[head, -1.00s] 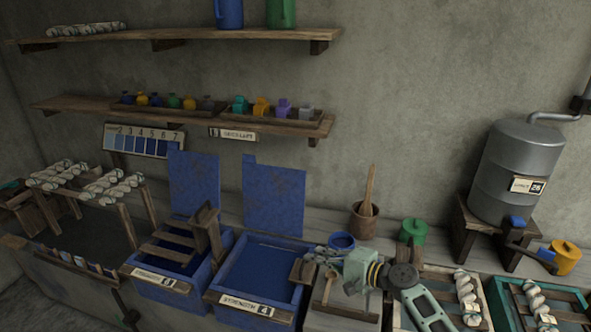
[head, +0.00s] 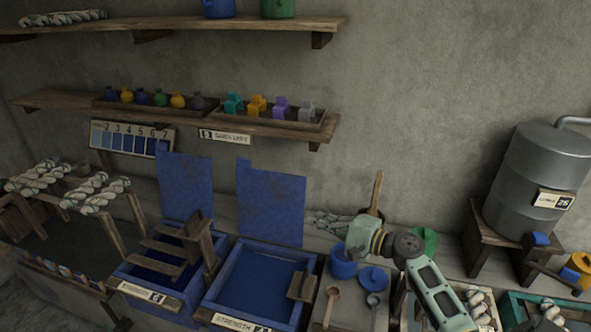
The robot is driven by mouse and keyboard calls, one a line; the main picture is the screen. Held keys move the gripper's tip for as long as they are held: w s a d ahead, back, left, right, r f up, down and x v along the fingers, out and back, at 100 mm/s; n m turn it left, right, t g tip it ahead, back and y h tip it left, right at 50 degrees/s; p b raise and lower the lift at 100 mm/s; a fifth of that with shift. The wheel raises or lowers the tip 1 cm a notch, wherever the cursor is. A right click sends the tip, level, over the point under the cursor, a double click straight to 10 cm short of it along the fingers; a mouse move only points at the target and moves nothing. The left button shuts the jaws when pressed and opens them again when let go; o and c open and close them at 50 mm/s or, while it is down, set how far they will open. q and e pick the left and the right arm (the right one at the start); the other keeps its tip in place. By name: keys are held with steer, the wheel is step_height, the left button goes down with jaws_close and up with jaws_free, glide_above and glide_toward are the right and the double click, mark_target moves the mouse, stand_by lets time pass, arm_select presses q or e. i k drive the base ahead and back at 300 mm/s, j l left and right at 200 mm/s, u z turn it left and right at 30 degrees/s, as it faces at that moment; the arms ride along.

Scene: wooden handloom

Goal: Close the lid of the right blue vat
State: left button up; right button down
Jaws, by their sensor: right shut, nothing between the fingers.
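The right blue vat (head: 208,299) stands low in the middle, its top open on dark blue liquid (head: 252,277). Its blue lid (head: 270,205) stands upright at the back edge. A small wooden piece (head: 303,286) is at the vat's right side. My right gripper (head: 322,219) is shut and empty, pointing left, close to the right edge of the lid in the picture. I cannot tell whether it touches the lid. My left gripper is out of view.
The left blue vat (head: 117,272) also has its lid (head: 185,186) upright, with a wooden rack over it. Right of the right vat are a blue pot (head: 343,263), a loose blue cover (head: 374,279) and a wooden spoon (head: 331,300). A shelf (head: 180,115) runs above.

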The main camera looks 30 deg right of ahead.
mark_target(271, 204)
steer(key=i+l, duration=0.85)
